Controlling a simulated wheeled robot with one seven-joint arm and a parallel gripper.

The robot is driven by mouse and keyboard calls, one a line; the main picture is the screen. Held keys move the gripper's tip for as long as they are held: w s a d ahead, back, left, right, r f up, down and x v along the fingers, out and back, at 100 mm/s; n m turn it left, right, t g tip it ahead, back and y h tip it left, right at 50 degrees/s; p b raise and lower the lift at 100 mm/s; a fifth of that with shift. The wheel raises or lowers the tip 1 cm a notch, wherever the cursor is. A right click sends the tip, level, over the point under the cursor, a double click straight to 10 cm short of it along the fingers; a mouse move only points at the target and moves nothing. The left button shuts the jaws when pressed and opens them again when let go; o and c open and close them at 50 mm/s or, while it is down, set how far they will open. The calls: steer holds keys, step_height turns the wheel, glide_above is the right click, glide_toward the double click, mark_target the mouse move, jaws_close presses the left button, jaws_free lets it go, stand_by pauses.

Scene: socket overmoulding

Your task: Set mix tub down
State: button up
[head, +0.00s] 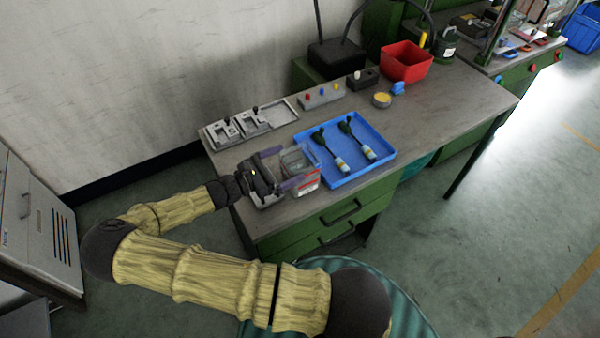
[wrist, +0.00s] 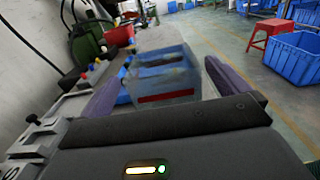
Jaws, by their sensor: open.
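The mix tub (head: 304,170) is a clear, box-shaped container with a red band low on its side. It stands upright near the front left of the grey bench, close beside the blue tray. In the wrist view the tub (wrist: 168,72) sits ahead of my palm, between the two purple fingers. My gripper (head: 284,168) is open, with one finger on each side of the tub. A gap shows between the tub and the right finger in the wrist view; contact on the left is unclear. The tub's base is partly hidden.
The blue tray (head: 332,180) holds two dark-handled tools with pale ends. A grey tray with metal fixtures (head: 240,125) lies at the back left. A red bin (head: 405,62) and a small yellow-topped pot (head: 382,99) stand farther right. The bench's right part (head: 450,105) is clear.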

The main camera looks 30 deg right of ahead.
mark_target(313, 151)
steer(key=d+p, duration=0.1)
steer(key=d, duration=0.3)
steer(key=shift+d+r+p, duration=0.15)
steer(key=shift+d+p, duration=0.2)
steer(key=shift+p, duration=0.05)
steer(key=shift+w+d, duration=0.15)
steer(key=shift+d, duration=0.05)
steer(key=c, duration=1.3)
steer(key=shift+o, duration=0.2)
